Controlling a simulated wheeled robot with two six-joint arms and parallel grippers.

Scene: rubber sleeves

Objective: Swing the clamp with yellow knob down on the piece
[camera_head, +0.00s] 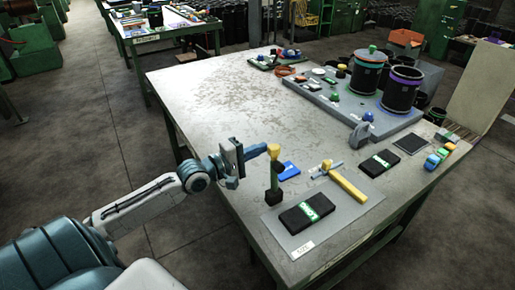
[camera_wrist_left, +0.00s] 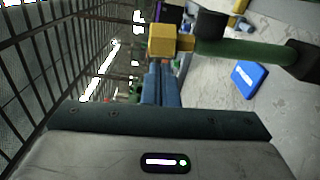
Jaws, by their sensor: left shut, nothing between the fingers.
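The clamp's yellow knob (camera_head: 273,149) tops its upright dark green arm (camera_head: 273,183), which stands at the left edge of a grey plate (camera_head: 335,222). The piece, a black block with a green and white label (camera_head: 298,217), lies flat on that plate to the right of the clamp's foot. My left gripper (camera_head: 258,150) is shut and empty, its blue fingers pointing at the knob from the left. In the left wrist view the knob (camera_wrist_left: 162,40) is just beyond the fingertips (camera_wrist_left: 160,72); I cannot tell if they touch. The green arm (camera_wrist_left: 240,52) extends right. My right gripper is not in view.
A yellow bar (camera_head: 347,186) lies at the plate's upper right. A blue box (camera_head: 288,171) lies behind the clamp. Another labelled black block (camera_head: 379,163) and coloured blocks (camera_head: 437,158) are to the right. A grey board (camera_head: 350,105) with black cylinders is behind. The table's left middle is clear.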

